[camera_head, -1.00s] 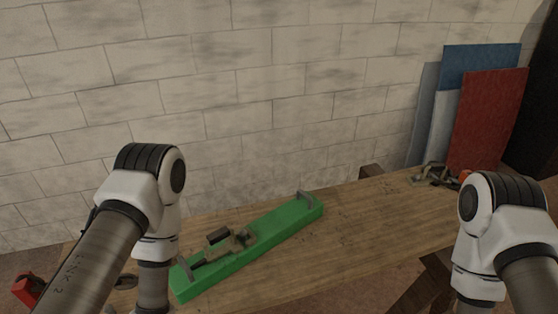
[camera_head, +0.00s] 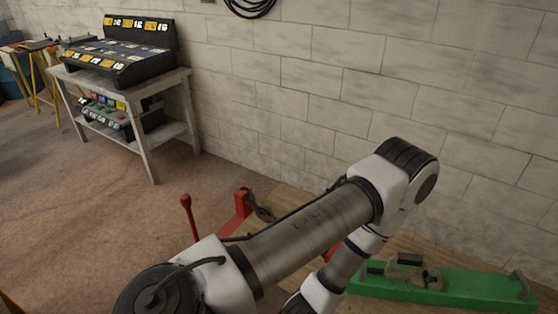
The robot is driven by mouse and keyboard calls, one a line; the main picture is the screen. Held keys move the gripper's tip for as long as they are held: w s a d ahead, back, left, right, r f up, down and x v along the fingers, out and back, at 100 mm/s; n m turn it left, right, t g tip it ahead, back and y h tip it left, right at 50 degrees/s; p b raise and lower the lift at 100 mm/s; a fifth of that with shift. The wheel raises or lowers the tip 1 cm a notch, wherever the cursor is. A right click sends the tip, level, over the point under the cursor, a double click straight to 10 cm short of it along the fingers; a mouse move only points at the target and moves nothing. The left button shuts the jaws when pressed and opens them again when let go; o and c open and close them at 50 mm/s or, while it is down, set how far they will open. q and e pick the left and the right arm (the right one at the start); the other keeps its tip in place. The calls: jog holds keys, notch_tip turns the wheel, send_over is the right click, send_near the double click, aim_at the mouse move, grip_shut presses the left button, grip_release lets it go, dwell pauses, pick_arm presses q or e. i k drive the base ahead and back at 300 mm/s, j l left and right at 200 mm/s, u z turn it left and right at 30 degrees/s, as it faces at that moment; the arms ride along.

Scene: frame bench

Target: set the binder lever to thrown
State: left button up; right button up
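A green bar (camera_head: 450,291) lies on the wooden bench at lower right, with a small brown and dark metal mechanism (camera_head: 406,265) on top. A red upright handle with a round knob (camera_head: 187,209) stands left of the bench end. Beside it, a red bracket (camera_head: 241,208) with a dark chain (camera_head: 262,209) sits at the bench's end. I cannot tell for certain which of these is the binder lever. My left arm crosses in front of the bench and hides part of the red parts and the bar's left end. Neither gripper shows.
A grey stand (camera_head: 150,116) with a black sloped rack (camera_head: 125,55) of yellow and white labelled bins is at upper left. Yellow trestles (camera_head: 45,85) stand beyond it. A block wall (camera_head: 330,70) runs behind the bench (camera_head: 285,197). The floor at left is clear.

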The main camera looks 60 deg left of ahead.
aim_at(186, 201)
jog(key=j+u, duration=0.1)
jog(key=u, duration=0.35)
jog(key=j+u, duration=0.15)
jog(key=u, duration=0.3)
jog(key=j+u, duration=0.15)
jog(key=u, duration=0.3)
jog(key=j, duration=0.85)
jog(key=i+j, duration=0.15)
jog(key=j, duration=0.65)
